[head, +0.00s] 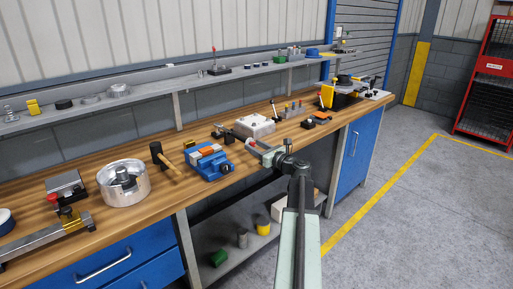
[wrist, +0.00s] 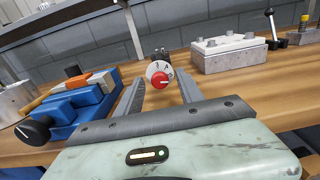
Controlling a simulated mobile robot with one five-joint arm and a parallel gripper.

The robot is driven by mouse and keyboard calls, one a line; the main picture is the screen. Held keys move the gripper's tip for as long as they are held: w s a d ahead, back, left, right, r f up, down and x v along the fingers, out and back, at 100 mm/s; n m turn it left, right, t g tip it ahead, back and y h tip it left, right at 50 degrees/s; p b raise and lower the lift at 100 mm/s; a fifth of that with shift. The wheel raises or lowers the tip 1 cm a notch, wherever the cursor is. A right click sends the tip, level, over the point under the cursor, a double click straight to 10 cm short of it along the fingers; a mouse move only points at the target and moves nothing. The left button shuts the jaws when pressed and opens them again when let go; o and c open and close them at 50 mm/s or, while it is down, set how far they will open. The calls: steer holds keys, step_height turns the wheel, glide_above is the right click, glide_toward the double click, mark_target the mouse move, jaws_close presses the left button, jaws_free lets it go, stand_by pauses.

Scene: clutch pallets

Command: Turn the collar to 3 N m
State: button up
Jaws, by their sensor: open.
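A small round dial with a red centre and a white ring, likely the collar (wrist: 159,77), faces me in the wrist view. In the head view the red part (head: 251,143) shows at my gripper (head: 241,139). In the wrist view my gripper (wrist: 161,82) is open, with one finger on each side of the dial and visible gaps, holding nothing.
A blue vise (wrist: 75,108) with an orange piece and a black knob stands close to the left. A pale bolted box (wrist: 228,54) stands to the right, with a black lever (wrist: 271,25) beyond it. The wooden bench (head: 85,165) is crowded; the floor (head: 400,215) is clear.

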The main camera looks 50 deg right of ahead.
jaws_close()
steer(key=shift+d, duration=0.1)
steer(key=shift+n, duration=0.3)
steer(key=n, duration=0.3)
steer(key=shift+n, duration=0.3)
steer(key=n, duration=0.5)
steer(key=shift+n, duration=0.3)
steer(key=n, duration=1)
